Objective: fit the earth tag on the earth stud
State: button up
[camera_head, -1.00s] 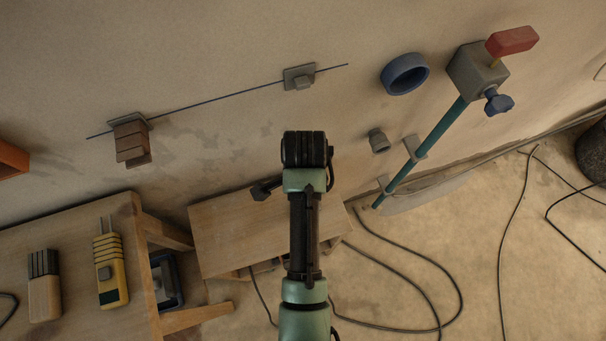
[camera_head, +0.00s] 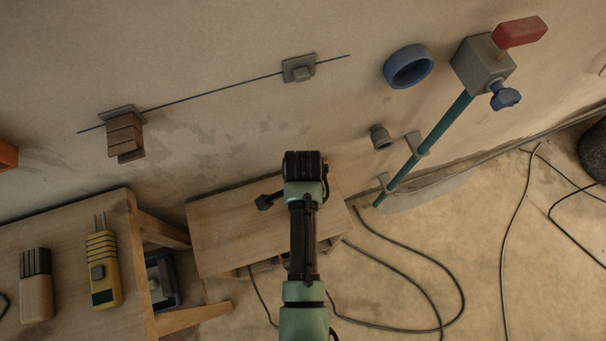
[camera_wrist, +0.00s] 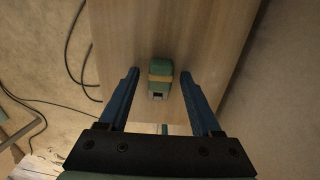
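A small green block with a yellow band (camera_wrist: 160,78), which looks like the earth tag, lies on the wooden bench in the wrist view. My gripper (camera_wrist: 160,72) is open, with one blue finger on each side of the block and a gap to both. I cannot tell how far above the bench the fingertips are. In the head view my wrist hides the block and the fingers. The earth stud is not plainly marked; a small grey stepped fitting (camera_head: 381,137) on the wall may be it.
The low wooden bench (camera_head: 225,225) stands by the wall. A table (camera_head: 75,235) at left holds a yellow handset (camera_head: 103,270) and a wooden block (camera_head: 36,290). A blue ring (camera_head: 408,66) and a grey box with a red lever (camera_head: 520,32) are on the wall. Cables (camera_head: 420,270) cross the floor.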

grip_shut()
notch_tip(320, 180, up, 10)
jog(key=p, duration=0.2)
dwell(0.4)
